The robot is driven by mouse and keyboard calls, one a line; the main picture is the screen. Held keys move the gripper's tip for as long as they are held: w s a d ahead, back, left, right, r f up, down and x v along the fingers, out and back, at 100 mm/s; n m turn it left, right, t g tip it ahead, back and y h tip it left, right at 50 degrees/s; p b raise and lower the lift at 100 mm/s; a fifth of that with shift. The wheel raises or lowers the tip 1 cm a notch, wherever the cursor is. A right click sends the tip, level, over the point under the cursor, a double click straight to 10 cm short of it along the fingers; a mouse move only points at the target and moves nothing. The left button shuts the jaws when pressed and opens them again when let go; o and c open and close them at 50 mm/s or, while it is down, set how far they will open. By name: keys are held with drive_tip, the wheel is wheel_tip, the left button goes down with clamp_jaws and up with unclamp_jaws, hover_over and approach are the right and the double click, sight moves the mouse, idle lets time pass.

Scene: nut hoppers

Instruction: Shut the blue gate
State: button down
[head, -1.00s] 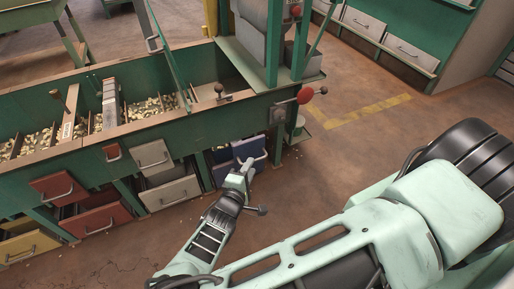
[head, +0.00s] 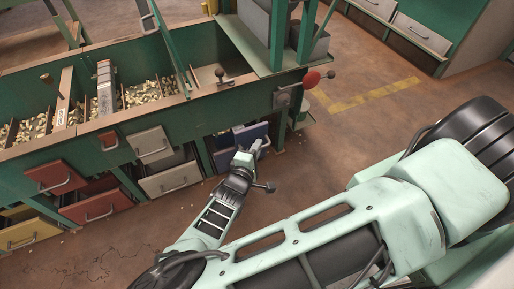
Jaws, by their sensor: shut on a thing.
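The blue gate (head: 243,137) is a dark blue panel low on the front of the green hopper bench, at the right end of the row of gates. My gripper (head: 262,146) is at the right part of the blue gate and is shut on its handle. The gripper hides most of the handle. A blue part (head: 223,158) also shows below and behind my wrist. How far the gate stands open cannot be told exactly.
Red gates (head: 54,174), a grey gate (head: 150,144) and a yellow drawer (head: 22,233) are to the left. The hopper bench (head: 180,107) holds nuts in open bins. A red knob (head: 311,79) juts out at its right end. The floor (head: 360,130) to the right is clear.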

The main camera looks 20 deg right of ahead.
drive_tip(key=w+b, duration=0.1)
drive_tip(key=w, duration=1)
drive_tip(key=shift+w+f, duration=0.15)
drive_tip(key=shift+w, duration=0.55)
drive_tip(key=shift+a, duration=0.1)
drive_tip(key=c, duration=1.5)
unclamp_jaws()
drive_tip(key=shift+w+r, duration=0.1)
drive_tip(key=shift+r, duration=0.1)
drive_tip(key=shift+r, duration=0.1)
drive_tip(key=p+v, duration=0.1)
drive_tip(key=v, duration=0.4)
drive_tip(key=p+v, duration=0.1)
drive_tip(key=v, duration=0.5)
drive_tip(key=p+v, duration=0.2)
drive_tip(key=v, duration=0.4)
drive_tip(key=shift+s+f, duration=0.3)
drive_tip(key=shift+s, duration=0.05)
